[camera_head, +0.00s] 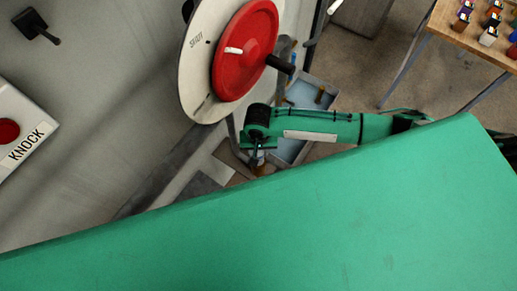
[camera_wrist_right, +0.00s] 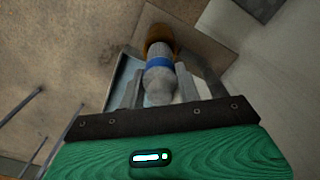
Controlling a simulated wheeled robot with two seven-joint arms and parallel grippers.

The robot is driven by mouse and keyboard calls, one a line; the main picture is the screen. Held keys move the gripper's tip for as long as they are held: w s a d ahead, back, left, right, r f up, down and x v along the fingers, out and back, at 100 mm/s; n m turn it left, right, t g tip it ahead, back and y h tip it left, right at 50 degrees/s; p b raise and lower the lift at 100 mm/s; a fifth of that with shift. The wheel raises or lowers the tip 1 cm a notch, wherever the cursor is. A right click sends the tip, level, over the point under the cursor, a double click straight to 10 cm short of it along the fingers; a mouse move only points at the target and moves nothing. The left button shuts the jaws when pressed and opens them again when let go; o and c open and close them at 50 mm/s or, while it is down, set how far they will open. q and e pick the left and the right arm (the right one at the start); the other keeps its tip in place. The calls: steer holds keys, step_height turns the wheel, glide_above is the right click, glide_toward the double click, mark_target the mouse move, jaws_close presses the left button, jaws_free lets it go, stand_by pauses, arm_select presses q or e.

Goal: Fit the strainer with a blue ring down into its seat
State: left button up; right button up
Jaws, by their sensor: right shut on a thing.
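My right gripper (camera_head: 258,158) hangs below the red wheel in the head view. In the right wrist view it (camera_wrist_right: 160,82) is shut on the strainer with a blue ring (camera_wrist_right: 158,62), a pale grey rounded piece with a blue band, lying between the fingers. An orange-brown round piece (camera_wrist_right: 160,36) is at the strainer's far end; I cannot tell whether it is part of the strainer or separate. In the head view the strainer is mostly hidden by the gripper. I cannot make out the seat for certain. My left gripper is not in view.
A red wheel (camera_head: 243,58) on a pale disc stands on the grey machine wall, close above the gripper. A blue-grey tray (camera_head: 318,84) with small brown-ended pieces lies beyond my right arm. A wooden table (camera_head: 467,36) with small jars is at the upper right.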

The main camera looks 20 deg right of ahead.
steer(key=shift+f, duration=0.2)
steer(key=shift+f+b, duration=0.55)
steer(key=shift+f, duration=1.3)
steer(key=shift+f, duration=0.95)
steer(key=shift+f, duration=0.1)
